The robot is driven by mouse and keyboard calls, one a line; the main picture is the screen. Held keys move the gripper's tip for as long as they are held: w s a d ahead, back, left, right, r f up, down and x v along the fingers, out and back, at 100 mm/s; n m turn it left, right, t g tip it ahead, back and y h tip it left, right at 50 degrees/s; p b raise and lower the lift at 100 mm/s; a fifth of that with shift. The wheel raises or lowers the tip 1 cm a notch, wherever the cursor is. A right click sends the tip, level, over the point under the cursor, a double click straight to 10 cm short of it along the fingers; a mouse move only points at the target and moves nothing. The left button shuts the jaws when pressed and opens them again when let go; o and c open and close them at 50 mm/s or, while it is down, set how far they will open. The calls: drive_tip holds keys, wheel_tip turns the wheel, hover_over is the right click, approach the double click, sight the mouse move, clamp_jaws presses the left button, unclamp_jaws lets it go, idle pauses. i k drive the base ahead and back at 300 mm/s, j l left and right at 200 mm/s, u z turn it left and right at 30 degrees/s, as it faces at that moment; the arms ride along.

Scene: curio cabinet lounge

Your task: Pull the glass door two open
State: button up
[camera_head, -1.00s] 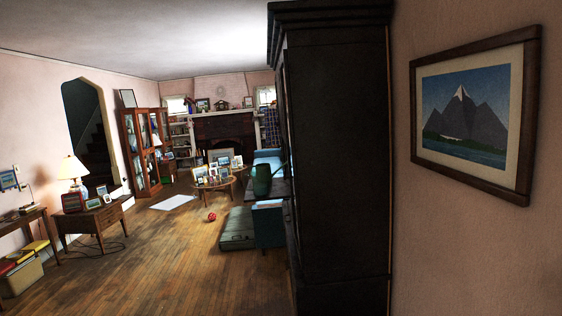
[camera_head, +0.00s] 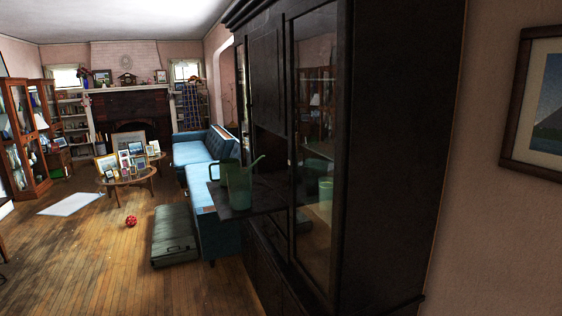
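A tall dark wood cabinet (camera_head: 393,150) stands at the right, seen at a steep angle. Its near glass door (camera_head: 315,140) is shut in its frame and reflects the room. Farther along is a dark wood panel (camera_head: 265,80), and beyond it a narrow strip of another glass door (camera_head: 240,85). Which of these is glass door two I cannot tell. A green watering can (camera_head: 237,183) sits on a shelf that juts out from the cabinet's middle. My gripper is not in view.
A blue sofa (camera_head: 205,150) and a green suitcase (camera_head: 174,235) stand left of the cabinet. A red ball (camera_head: 131,221) lies on the floor. A round table (camera_head: 128,178) holds several picture frames. The wood floor at front left is clear. A framed picture (camera_head: 540,105) hangs at right.

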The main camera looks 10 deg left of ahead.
sight(343, 7)
drive_tip(key=j, duration=0.2)
drive_tip(key=i+u, duration=0.35)
drive_tip(key=i, duration=0.2)
drive_tip(key=i+j, duration=0.1)
drive_tip(key=i, duration=1.7)
drive_tip(key=i+z, duration=0.5)
drive_tip(key=k+j, duration=0.05)
drive_tip(key=k, duration=0.05)
